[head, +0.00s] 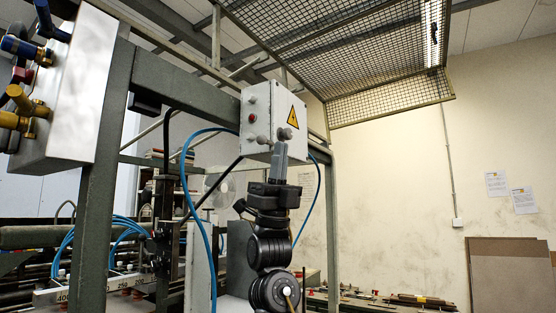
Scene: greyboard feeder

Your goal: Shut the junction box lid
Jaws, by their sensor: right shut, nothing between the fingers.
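The junction box (258,108) is a pale grey box mounted high on the green steel frame near the middle of the head view. One face carries a red button and round knobs; the other bears a yellow warning triangle. I cannot tell which panel is the lid or whether it stands ajar. My right gripper (280,149) points up with its fingers shut and empty. Its tips overlap the lower edge of the box in the picture; I cannot tell if they touch. It hides part of the box's bottom. My left gripper is not in view.
A green steel frame (92,190) stands at left, with a metal box (78,85) bearing valves. Blue hoses (206,215) hang beside my right arm. A mesh guard (340,40) spans overhead. Brown boards (508,275) lean at the right wall. The space right of the junction box looks clear.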

